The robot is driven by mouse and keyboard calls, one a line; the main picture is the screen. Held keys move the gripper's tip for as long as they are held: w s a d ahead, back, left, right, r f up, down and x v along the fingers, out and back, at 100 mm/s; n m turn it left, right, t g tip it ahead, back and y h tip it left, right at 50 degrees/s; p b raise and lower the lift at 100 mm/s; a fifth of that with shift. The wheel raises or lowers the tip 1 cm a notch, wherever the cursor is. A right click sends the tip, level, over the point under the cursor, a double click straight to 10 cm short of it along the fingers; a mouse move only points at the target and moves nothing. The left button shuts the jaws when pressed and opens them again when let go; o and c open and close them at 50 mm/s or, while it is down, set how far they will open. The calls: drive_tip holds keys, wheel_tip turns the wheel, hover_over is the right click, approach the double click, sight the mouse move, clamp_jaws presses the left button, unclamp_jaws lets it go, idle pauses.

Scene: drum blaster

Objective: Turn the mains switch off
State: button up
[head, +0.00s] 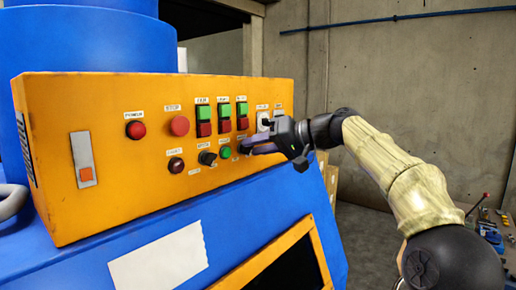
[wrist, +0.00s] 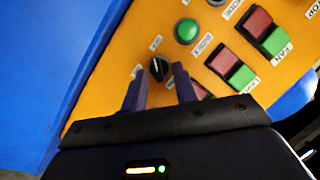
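An orange control panel (head: 110,190) sits on the blue machine. My gripper (head: 246,147) is at its lower right part. In the wrist view my gripper (wrist: 158,72) has its two fingers apart, one on each side of a black rotary knob (wrist: 159,68) with a pale pointer line. I cannot tell whether the fingers touch it; in the head view the gripper mostly hides it. Another rotary switch on a white plate (head: 263,118) is just above my gripper. The labels are too small to tell which one is the mains switch.
A green button (wrist: 187,31) and red-green button pairs (wrist: 232,69) are close to the fingers. A red power button (head: 136,130), a red stop button (head: 180,125) and another black knob (head: 207,158) are further left. A bench with tools (head: 490,225) stands at the right.

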drive_tip(key=shift+f, duration=0.15)
drive_tip(key=b+v, duration=0.3)
drive_tip(key=v, duration=1.4)
drive_tip(key=shift+d, duration=0.2)
